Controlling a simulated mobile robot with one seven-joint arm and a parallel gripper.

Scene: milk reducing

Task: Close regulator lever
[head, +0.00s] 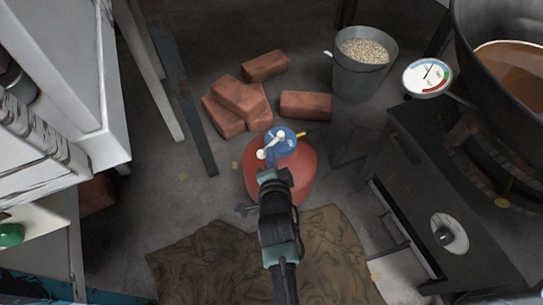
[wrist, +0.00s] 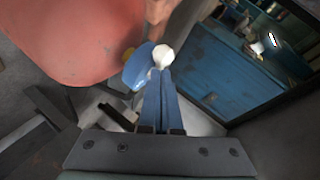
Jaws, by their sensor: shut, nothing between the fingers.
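A red gas cylinder (head: 303,178) stands on the floor, with a blue regulator (head: 287,147) on top. The regulator's lever (head: 272,143) is white and ends in a round knob at its lower left. My gripper (head: 266,172) is just below that knob in the head view, partly in front of the cylinder. In the wrist view my two blue fingers (wrist: 161,72) are together and empty. The white knob (wrist: 163,54) shows right at their tips; I cannot tell whether they touch. The blue regulator (wrist: 137,68) is left of the fingertips, by the cylinder (wrist: 75,35).
Several bricks (head: 305,105) lie behind the cylinder, and a bucket of pellets (head: 357,77) stands beyond. A brown cloth (head: 205,262) covers the floor in front.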

